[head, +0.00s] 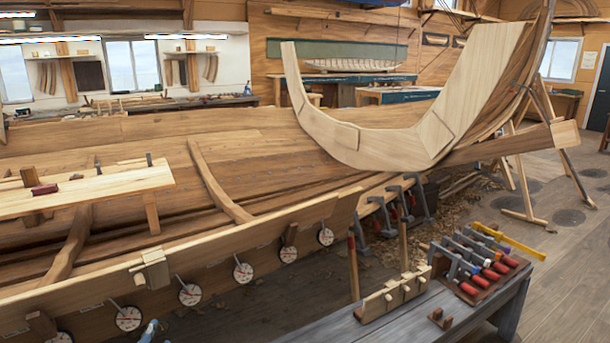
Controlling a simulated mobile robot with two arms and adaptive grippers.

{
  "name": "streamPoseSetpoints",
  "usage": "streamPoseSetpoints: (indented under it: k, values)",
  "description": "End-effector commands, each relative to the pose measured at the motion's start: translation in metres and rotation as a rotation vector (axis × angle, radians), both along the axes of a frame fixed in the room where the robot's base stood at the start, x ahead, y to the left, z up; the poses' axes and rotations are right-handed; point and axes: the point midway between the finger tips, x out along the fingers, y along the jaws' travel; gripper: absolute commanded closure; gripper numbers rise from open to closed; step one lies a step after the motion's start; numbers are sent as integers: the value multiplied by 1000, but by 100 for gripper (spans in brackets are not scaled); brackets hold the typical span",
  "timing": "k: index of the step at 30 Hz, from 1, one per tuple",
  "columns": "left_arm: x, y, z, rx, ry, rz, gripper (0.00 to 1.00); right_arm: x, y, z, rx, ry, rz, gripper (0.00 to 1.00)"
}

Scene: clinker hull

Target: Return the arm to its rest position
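Neither of my grippers nor my arms can be made out in the head view. A small blue and pale object (149,329) shows at the bottom edge, cut off by the frame; I cannot tell what it is. The wooden clinker hull (130,210) fills the left and middle. A large pale curved wooden frame (350,143) stands upright across its right end.
A grey bench (420,318) at the bottom right holds a rack of red-handled tools (480,262) and a wooden clamp (393,297). Round dials (243,272) hang along the hull's near edge. A trestle (525,180) stands at right. The floor at far right (580,260) is clear.

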Motion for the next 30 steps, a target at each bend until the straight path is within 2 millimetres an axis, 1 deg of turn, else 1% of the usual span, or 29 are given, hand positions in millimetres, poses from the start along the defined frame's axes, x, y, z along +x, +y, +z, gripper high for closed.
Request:
streamPoseSetpoints:
  k: [1,2,3,5,6,8,9,11,12,15,21,22,24,26,29,30]
  values:
    - [-24,-13,-29,26,112,-47,62,0,0,0,0,0,0,60]
    - [-39,-21,-45,43,178,-80,62,0,0,0,0,0,0,60]
    - [-59,-32,-65,61,265,-127,62,0,0,0,0,0,0,60]
    - [-89,-47,-90,86,380,-200,62,0,0,0,0,0,0,60]
    - [-108,-56,-105,101,450,-246,62,0,0,0,0,0,0,60]
    - [-133,-68,-121,119,536,-311,62,0,0,0,0,0,0,60]
    - [-149,-76,-130,129,587,-354,62,0,0,0,0,0,0,60]
    - [-172,-85,-140,141,654,-412,62,0,0,0,0,0,0,60]
    - [-186,-91,-147,149,695,-450,62,0,0,0,0,0,0,60]
    - [-219,-105,-158,162,785,-541,62,0,0,0,1,0,0,60]
    - [-283,-128,-173,180,936,-720,62,0,0,0,1,0,0,60]
    - [-276,-127,-184,179,935,-712,62,0,1,0,1,-1,0,60]
    - [-270,-127,-203,177,941,-711,62,0,1,0,1,-1,0,60]
    - [-267,-128,-219,175,946,-711,62,0,1,0,1,0,0,60]
    - [-264,-129,-248,171,958,-712,62,0,1,0,1,0,0,60]
    - [-263,-129,-261,170,964,-714,62,0,1,0,1,0,0,60]
